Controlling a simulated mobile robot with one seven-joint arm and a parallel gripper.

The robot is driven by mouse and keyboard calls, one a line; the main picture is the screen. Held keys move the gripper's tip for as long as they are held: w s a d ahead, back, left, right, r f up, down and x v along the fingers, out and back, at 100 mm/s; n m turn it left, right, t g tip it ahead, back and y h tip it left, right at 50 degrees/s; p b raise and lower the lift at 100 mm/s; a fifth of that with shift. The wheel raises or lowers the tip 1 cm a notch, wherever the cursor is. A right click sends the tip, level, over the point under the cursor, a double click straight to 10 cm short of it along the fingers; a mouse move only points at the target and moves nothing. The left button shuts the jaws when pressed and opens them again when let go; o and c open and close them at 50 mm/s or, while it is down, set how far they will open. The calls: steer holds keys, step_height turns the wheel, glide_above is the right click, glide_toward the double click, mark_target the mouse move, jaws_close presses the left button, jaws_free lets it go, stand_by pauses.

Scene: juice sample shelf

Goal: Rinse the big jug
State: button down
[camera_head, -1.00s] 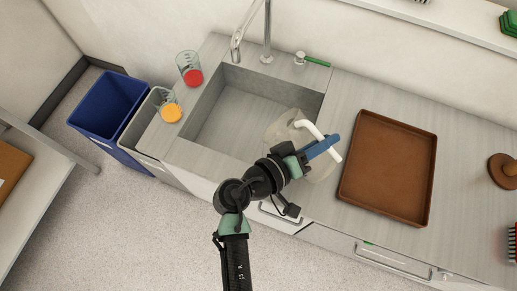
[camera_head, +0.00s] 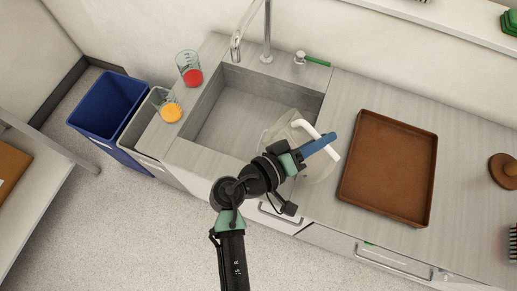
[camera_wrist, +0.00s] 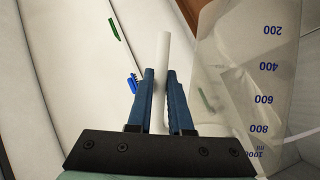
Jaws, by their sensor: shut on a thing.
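The big jug (camera_head: 283,129) is clear and pale with a white handle (camera_head: 325,145). It is held at the front right corner of the sink (camera_head: 235,115), partly hidden by my gripper (camera_head: 332,137). In the wrist view, my gripper (camera_wrist: 159,85) is shut on the white handle (camera_wrist: 163,48) with its two blue fingers. The jug's wall (camera_wrist: 235,75) shows to the right with blue volume marks that appear upside down.
Beakers with red (camera_head: 191,72) and orange (camera_head: 170,108) contents stand left of the sink. A brown tray (camera_head: 392,165) lies on the counter close to the right of my gripper. A blue bin (camera_head: 112,105) and a grey bin (camera_head: 142,135) stand on the floor at left.

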mark_target(295, 128)
steer(key=shift+w+a+r+n+h, duration=0.25)
steer(key=shift+w+a+n+h, duration=0.2)
steer(key=shift+a+n, duration=0.3)
stand_by(2.5)
steer(key=shift+w+a+f+n+h+b, duration=0.15)
steer(key=shift+w+a+f+n+b, duration=0.3)
steer(key=shift+a+b, duration=0.25)
steer(key=shift+w+a+f+n+h+b, duration=0.1)
steer(key=shift+w+a+f+n+b, duration=0.15)
steer(key=shift+w+a+b, duration=0.45)
stand_by(2.0)
steer(key=shift+w+a+f+n, duration=0.1)
steer(key=shift+a+f+n, duration=0.05)
steer(key=shift+a+n, duration=0.25)
stand_by(1.0)
